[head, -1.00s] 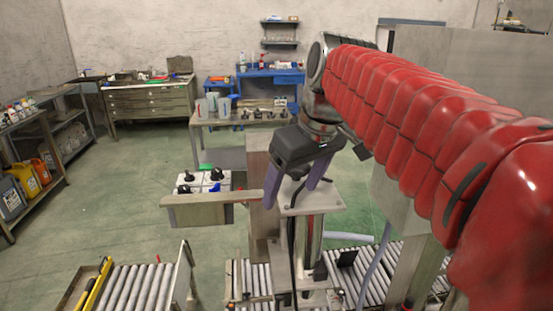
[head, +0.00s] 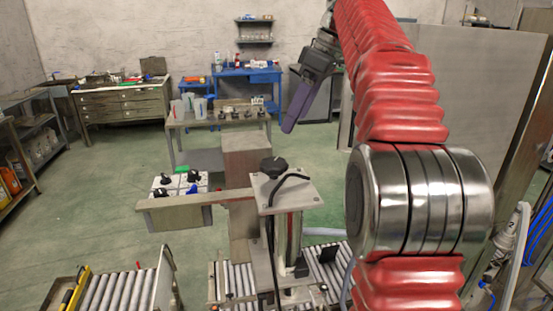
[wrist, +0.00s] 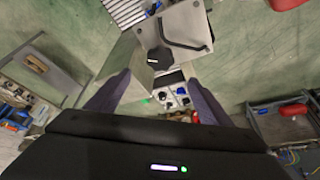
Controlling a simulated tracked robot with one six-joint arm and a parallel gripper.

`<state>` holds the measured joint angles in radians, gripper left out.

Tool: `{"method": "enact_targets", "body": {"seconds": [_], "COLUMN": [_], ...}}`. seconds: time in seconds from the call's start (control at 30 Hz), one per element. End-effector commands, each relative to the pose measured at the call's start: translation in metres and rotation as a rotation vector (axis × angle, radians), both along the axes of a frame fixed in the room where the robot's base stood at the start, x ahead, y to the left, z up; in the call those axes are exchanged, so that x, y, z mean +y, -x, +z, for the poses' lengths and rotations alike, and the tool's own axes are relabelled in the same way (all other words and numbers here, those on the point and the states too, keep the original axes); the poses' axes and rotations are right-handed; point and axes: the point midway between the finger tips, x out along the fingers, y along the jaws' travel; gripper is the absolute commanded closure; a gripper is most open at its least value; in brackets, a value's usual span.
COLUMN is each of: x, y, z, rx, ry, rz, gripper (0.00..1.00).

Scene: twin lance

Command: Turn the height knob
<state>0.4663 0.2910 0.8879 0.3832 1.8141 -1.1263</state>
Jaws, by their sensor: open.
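A black lobed knob (head: 273,167), which looks like the height knob, sits on the flat top plate (head: 300,196) of a metal column. In the wrist view the black knob (wrist: 160,58) shows beyond and between the fingertips. My gripper (head: 290,127) hangs above and behind the column in the head view, with purple fingers pointing down. It is open and empty, apart from the knob. In the wrist view both purple fingers of my gripper (wrist: 158,78) are spread, with nothing between them. A black cable loops over the plate beside the knob.
A white panel (head: 180,190) with black, blue and green controls stands left of the column, behind a horizontal beam (head: 170,212). Roller conveyors (head: 120,290) lie below. A table with jugs (head: 195,105) and a tall grey cabinet (head: 440,100) stand behind. Green floor is open at left.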

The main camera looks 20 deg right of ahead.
Motion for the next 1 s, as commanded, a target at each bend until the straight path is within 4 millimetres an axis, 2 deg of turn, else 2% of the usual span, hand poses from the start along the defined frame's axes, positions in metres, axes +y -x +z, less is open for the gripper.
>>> {"method": "enact_targets", "body": {"seconds": [0.33,0.53,1.0], "x": [0.001,0.003,0.017], "y": [0.0,-0.002,-0.015], "z": [0.0,-0.007,-0.054], "rx": [0.0,0.001,0.001], "ry": [0.0,-0.001,-0.001], "rz": [0.001,0.002,0.002], "gripper": [0.26,0.26,0.26]}}
